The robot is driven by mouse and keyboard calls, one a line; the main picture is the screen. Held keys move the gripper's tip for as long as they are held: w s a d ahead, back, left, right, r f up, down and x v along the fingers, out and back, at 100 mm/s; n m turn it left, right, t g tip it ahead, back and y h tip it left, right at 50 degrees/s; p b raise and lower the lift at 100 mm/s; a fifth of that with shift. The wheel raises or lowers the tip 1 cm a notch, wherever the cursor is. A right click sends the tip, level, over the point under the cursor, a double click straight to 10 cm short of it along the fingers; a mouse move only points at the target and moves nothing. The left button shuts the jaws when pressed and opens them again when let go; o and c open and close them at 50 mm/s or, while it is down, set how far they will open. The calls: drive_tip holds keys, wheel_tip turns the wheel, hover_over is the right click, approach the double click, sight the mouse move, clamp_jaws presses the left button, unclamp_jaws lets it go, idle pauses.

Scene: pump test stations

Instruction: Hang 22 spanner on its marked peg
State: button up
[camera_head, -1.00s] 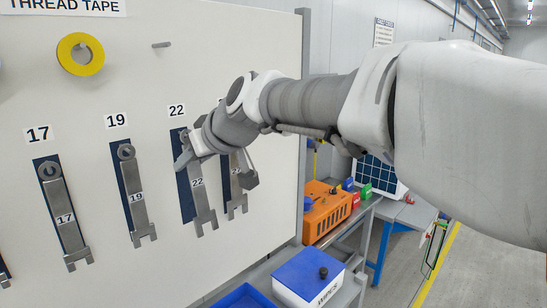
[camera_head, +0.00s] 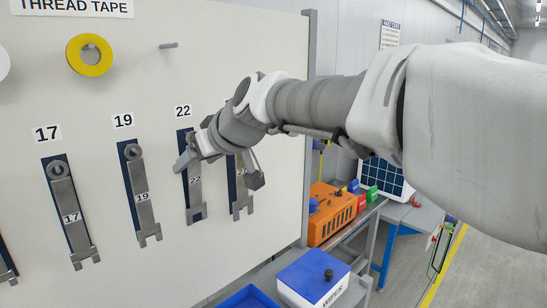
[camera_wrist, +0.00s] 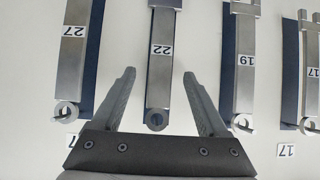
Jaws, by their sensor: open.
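The 22 spanner (camera_head: 195,196) is a flat grey spanner with a white 22 tag. It hangs upright on the board under the 22 label (camera_head: 183,111), over its dark blue outline (camera_head: 182,137). In the wrist view the spanner (camera_wrist: 160,75) runs straight along the blue strip, its ring end (camera_wrist: 156,121) at the bottom; the peg itself is hard to make out. My gripper (camera_head: 218,172) is in front of its upper part. In the wrist view my gripper (camera_wrist: 158,71) is open, one finger each side of the spanner, with gaps showing on both sides.
The 19 spanner (camera_head: 145,211), 17 spanner (camera_head: 72,220) and 27 spanner (camera_head: 241,205) hang close on either side. A yellow tape roll (camera_head: 89,55) and a bare peg (camera_head: 168,46) are above. A wipes box (camera_head: 313,272) and orange case (camera_head: 331,217) stand below right.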

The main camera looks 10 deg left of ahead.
drive_tip(key=b+v, duration=0.2)
drive_tip(key=v, duration=1.5)
drive_tip(key=s+d+f+m+h, duration=0.4)
drive_tip(key=s+d+f+m, duration=0.1)
drive_tip(key=d+f, duration=0.7)
drive_tip(key=s+d+f+m+g+h, duration=0.1)
drive_tip(key=s+d+f+m+h, duration=0.3)
drive_tip(key=s+d+f, duration=0.4)
drive_tip(key=d+f+m, duration=0.1)
drive_tip(key=d+f, duration=0.3)
drive_tip(key=f, duration=0.3)
drive_tip(key=shift+h, duration=0.4)
